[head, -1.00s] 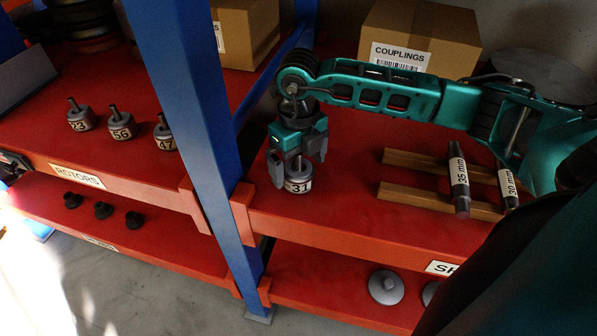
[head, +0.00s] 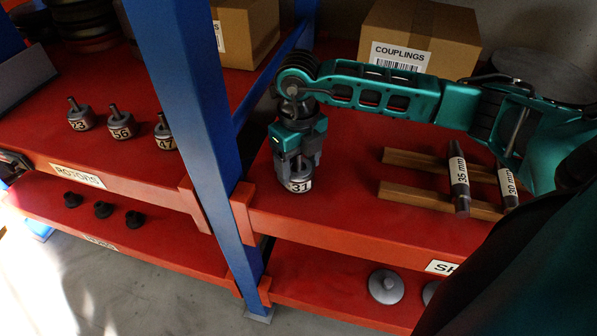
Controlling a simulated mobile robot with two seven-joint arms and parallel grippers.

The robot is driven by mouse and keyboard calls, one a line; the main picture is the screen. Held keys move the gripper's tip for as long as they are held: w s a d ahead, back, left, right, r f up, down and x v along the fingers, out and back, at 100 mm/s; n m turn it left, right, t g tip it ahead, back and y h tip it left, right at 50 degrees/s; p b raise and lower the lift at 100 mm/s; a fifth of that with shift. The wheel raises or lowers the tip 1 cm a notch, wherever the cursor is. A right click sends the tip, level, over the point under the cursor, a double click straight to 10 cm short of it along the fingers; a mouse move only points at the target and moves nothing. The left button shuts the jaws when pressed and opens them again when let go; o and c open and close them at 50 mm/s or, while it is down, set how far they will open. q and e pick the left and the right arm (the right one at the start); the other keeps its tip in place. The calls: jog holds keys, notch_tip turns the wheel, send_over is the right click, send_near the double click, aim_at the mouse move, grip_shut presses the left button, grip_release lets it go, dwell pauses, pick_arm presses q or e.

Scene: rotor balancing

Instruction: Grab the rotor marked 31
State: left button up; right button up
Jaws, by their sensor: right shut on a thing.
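The rotor marked 31 (head: 299,183) is a grey cylinder with a white label, upright on the red shelf (head: 340,218) right of the blue post. My right gripper (head: 298,167) points down over it and is shut on its upper part, the shaft, which the fingers mostly hide. The rotor's base appears to rest on the shelf. Part of a dark gripper, perhaps my left one (head: 14,163), shows at the left edge; its fingers are too cut off to read.
Rotors marked 23 (head: 80,118), 56 (head: 121,126) and 47 (head: 164,137) stand left of the blue post (head: 190,110). Shafts marked 35 mm (head: 459,180) and 30 mm (head: 508,186) lie on wooden rails to the right. A couplings box (head: 415,35) stands behind my right arm.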

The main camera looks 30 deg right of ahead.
grip_shut()
jog(key=shift+r, duration=0.15)
jog(key=shift+w, duration=0.1)
